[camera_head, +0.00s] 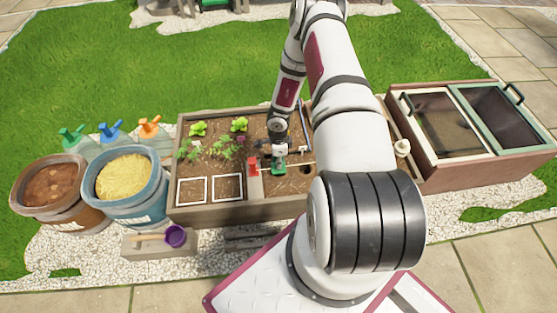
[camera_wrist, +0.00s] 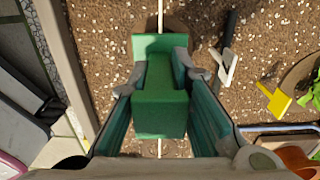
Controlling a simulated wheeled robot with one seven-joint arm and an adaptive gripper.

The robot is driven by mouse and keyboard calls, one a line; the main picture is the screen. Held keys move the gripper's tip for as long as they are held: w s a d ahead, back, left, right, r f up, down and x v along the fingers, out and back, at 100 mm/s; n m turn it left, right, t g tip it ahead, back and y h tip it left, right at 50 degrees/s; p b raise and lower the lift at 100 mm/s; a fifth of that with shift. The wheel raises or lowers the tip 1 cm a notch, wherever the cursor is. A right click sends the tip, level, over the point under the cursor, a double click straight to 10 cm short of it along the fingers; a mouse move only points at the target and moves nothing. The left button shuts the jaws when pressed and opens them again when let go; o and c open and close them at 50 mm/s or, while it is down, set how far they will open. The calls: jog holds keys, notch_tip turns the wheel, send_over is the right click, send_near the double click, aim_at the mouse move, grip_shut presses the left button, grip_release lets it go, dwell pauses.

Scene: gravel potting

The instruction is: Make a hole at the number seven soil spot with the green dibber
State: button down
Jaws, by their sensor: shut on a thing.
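The green dibber (camera_wrist: 160,105) is between the fingers of my gripper (camera_wrist: 160,78), seen from above in the wrist view. In the head view the green dibber (camera_head: 279,168) shows small under my gripper (camera_head: 279,156), over the right part of the wooden planter bed. The fingers press on both sides of its green block-shaped handle. Brown soil (camera_wrist: 110,40) lies below and around it. The dibber's tip is hidden under the handle, so I cannot tell whether it touches the soil. No number seven can be read in either view.
A thin pale line crosses the soil. A white marker (camera_wrist: 229,66) and a yellow marker (camera_wrist: 277,101) stand to the right. Plants (camera_head: 222,148) grow in the left part of the bed (camera_head: 240,212). A red object (camera_head: 253,166) is close left of my gripper.

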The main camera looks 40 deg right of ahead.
jog(key=shift+f, duration=0.3)
jog(key=shift+f+b, duration=1)
jog(key=shift+f, duration=0.4)
jog(key=shift+r, duration=0.15)
jog(key=shift+r+p, duration=4.1)
jog(key=shift+r, duration=0.95)
jog(key=shift+r+p, duration=1.75)
jog(key=shift+r, duration=0.75)
